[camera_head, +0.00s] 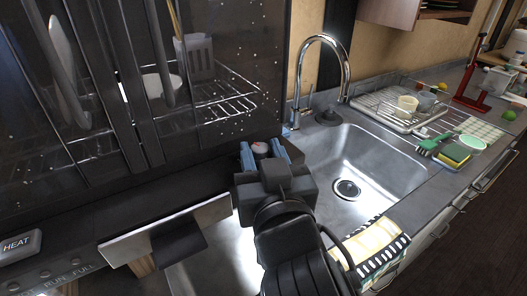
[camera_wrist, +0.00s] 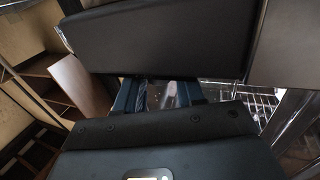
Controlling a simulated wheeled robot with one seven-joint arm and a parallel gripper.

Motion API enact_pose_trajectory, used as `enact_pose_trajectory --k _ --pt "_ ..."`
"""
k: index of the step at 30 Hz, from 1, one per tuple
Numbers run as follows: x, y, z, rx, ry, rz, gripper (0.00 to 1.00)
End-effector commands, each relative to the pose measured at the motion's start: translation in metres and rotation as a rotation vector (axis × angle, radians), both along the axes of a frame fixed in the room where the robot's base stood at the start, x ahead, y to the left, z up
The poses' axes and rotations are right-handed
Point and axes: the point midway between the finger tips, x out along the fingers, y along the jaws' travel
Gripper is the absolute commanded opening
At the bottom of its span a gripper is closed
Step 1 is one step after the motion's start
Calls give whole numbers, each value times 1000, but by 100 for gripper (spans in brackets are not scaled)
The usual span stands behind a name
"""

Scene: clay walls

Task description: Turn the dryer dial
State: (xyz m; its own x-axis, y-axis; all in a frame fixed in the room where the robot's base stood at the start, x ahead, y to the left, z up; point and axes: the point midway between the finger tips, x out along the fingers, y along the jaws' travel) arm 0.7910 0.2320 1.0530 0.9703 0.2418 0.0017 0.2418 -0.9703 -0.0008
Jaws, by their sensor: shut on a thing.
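My gripper (camera_head: 267,152) is at the front of the dark dish dryer (camera_head: 215,100), low at its right corner. The dial's angle is too small to read.
A steel sink (camera_head: 375,160) with a tall curved faucet (camera_head: 325,55) lies to the right. A patterned cloth (camera_head: 372,253) hangs over the front edge. A drying rack (camera_head: 395,108) and a sponge (camera_head: 454,154) lie beyond.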

Motion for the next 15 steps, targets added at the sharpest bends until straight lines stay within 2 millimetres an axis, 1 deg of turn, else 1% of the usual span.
enact_pose_trajectory --k 6,15 --pt "0 2 -1 -1 1 -51 7" --pt "0 2 -1 -2 3 -75 7"
